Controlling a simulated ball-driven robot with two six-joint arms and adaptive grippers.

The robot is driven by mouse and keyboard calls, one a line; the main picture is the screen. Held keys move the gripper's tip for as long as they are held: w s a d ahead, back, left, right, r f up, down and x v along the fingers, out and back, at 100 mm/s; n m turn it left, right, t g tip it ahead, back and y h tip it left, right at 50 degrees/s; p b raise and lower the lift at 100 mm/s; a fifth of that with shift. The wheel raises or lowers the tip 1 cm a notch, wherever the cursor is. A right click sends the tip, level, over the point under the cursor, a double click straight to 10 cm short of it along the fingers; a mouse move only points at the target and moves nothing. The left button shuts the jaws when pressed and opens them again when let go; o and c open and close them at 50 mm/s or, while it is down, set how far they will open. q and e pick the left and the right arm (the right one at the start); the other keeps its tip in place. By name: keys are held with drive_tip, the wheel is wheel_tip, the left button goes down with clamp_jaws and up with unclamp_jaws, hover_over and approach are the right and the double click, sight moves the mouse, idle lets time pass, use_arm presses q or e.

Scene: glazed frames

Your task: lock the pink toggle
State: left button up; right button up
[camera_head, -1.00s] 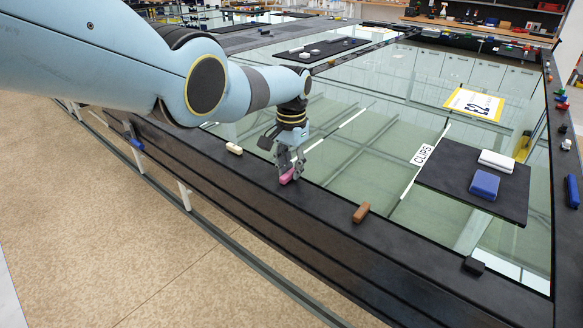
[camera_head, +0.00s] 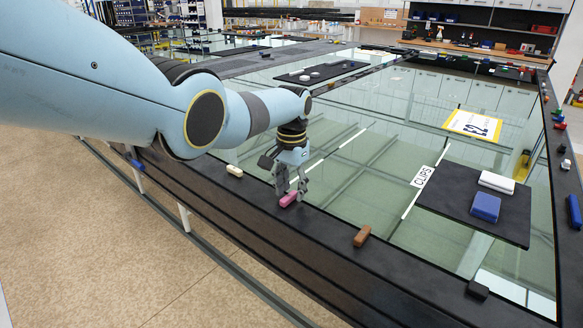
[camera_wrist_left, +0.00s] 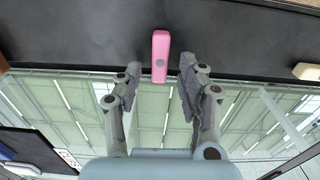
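The pink toggle (camera_head: 288,199) sits on the dark frame rail along the near edge of the glass. In the left wrist view the pink toggle (camera_wrist_left: 160,56) lies crosswise to the rail, one end reaching past its edge over the glass. My left gripper (camera_head: 291,190) is low at the toggle. In the left wrist view the gripper (camera_wrist_left: 160,75) is open, with its fingers apart on either side of the toggle's glass-side end and visible gaps on both sides. My right gripper is in no view.
On the same rail are a cream toggle (camera_head: 234,171), a brown toggle (camera_head: 362,236) and a black block (camera_head: 478,290). A dark mat (camera_head: 450,208) on the glass holds a blue block (camera_head: 485,207) and a white block (camera_head: 497,182), beside a CLIPS label (camera_head: 422,176).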

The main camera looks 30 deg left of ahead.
sight(291, 193)
use_arm(q)
wheel_tip(291, 193, up, 11)
idle(0.4)
idle(0.4)
